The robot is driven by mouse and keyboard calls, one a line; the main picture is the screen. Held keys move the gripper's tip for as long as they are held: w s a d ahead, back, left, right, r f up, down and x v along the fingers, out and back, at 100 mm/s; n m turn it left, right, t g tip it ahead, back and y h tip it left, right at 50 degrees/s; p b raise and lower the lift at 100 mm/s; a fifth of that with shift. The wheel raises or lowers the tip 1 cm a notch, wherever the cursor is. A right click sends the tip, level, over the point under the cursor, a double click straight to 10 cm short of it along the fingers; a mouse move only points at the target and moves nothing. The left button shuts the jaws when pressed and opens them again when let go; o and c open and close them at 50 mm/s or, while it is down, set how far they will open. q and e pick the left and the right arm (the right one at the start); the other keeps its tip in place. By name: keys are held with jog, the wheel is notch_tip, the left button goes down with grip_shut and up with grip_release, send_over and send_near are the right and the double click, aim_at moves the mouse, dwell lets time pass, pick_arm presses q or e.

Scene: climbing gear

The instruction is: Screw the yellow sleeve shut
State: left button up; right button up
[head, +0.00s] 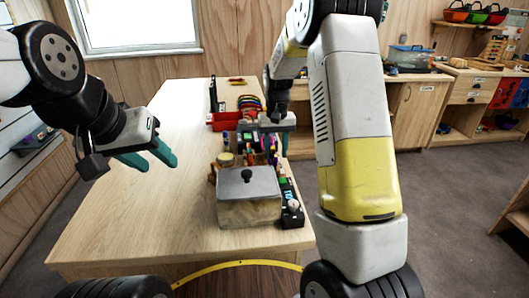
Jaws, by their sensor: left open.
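I cannot make out the yellow sleeve or its carabiner for certain; small coloured pieces (250,159) crowd the table around my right gripper and are too small to tell apart. My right gripper (262,149) is low over this cluster at the table's right side. Its fingers blend with the gear, so I cannot tell whether it is open or what it touches. My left gripper (161,161), with teal fingers, is open and empty above the left part of the table, well apart from the cluster.
A wooden box with a grey lid (249,184) stands at the table's front right, next to a black item (291,205). A red bin (225,121) and coloured loops (249,102) are further back. The table's left half (130,215) is clear. Cabinets (418,108) stand behind at right.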

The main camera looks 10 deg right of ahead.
jog(key=shift+d, duration=0.4)
jog(key=shift+r, duration=0.15)
jog(key=shift+r, duration=1.3)
jog(key=shift+a, duration=0.8)
jog(key=shift+f, duration=0.2)
